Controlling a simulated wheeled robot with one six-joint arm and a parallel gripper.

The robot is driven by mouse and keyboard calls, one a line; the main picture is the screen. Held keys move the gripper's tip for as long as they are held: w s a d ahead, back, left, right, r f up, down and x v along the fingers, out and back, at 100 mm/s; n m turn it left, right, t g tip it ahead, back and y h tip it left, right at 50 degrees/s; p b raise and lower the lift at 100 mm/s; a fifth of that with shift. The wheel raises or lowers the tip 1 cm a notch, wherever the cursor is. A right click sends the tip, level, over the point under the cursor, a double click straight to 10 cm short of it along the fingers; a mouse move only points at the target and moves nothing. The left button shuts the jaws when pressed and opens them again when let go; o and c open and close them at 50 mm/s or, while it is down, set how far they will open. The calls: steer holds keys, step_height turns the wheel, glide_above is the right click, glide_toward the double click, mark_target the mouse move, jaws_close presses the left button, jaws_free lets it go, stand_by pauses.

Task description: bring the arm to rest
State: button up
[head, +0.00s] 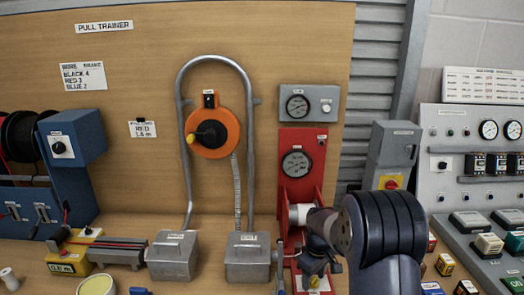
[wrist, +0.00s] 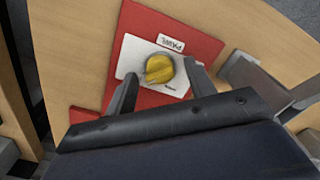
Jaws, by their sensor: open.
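My gripper (wrist: 162,70) is open, and its two dark fingers stand apart on either side of a yellow knob (wrist: 158,67) in the wrist view. The knob sits on a white plate with a small label, on a red base (wrist: 195,45). I cannot tell whether the fingers touch the knob. In the head view my arm reaches in from the lower right, in front of the red stand (head: 303,150) with its gauge. My gripper (head: 318,266) points down there, low over the stand's foot, and the arm partly hides the stand.
Two grey metal boxes (head: 173,256) (head: 248,257) stand left of my gripper, under a bent pipe frame with an orange reel (head: 213,133). A grey switch box (head: 391,155) and a panel with gauges (head: 480,170) are at the right. Small coloured blocks lie before that panel.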

steer(key=shift+r+n, duration=0.1)
steer(key=shift+n, duration=0.6)
steer(key=shift+r, duration=1.25)
